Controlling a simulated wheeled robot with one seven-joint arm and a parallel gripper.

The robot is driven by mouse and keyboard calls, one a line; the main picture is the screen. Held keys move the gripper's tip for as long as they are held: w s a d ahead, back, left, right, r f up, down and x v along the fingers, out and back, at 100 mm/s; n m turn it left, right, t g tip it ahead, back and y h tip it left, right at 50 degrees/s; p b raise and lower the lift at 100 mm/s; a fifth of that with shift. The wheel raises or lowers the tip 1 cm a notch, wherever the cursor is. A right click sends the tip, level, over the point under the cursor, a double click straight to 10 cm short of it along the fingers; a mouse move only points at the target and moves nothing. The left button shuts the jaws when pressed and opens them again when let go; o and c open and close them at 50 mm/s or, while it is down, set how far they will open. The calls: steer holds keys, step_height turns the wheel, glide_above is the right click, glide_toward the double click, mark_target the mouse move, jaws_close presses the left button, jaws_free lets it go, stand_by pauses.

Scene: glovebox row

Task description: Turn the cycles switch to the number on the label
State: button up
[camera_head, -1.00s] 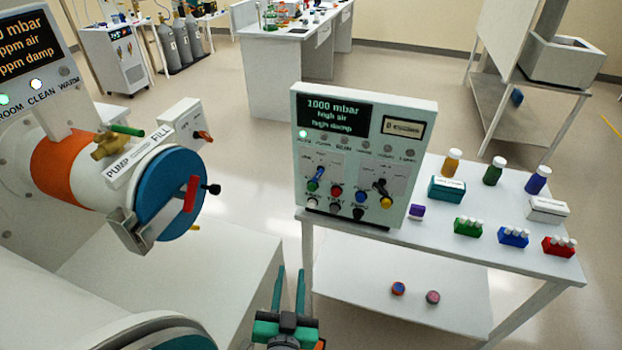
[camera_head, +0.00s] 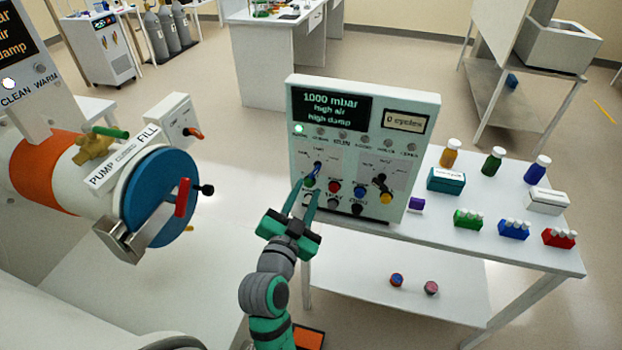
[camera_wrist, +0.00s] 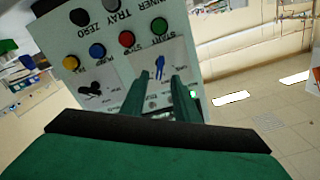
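The white control box (camera_head: 350,140) stands on the table, its screen reading 1000 mbar, high air, high damp, and a small display (camera_head: 405,121) reading 0 cycles. Its front carries a blue switch (camera_head: 316,170) at left and a black switch (camera_head: 380,180) at right; their small lettering is too blurred to tell which is for cycles. My gripper (camera_head: 305,188) is open and empty before the box's lower left. In the wrist view, the blue switch (camera_wrist: 160,67) appears between and beyond the fingertips (camera_wrist: 159,80), and the black switch (camera_wrist: 93,89) lies left. No label number is readable.
Coloured buttons sit below the switches. The table (camera_head: 490,250) holds bottles, boxes and vial racks right of the control box. A cylindrical port with a blue door (camera_head: 160,197) and red handle stands at left.

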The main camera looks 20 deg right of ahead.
mark_target(314, 174)
steer(key=shift+x, duration=2.7)
steer(key=shift+c, duration=0.3)
jaws_close()
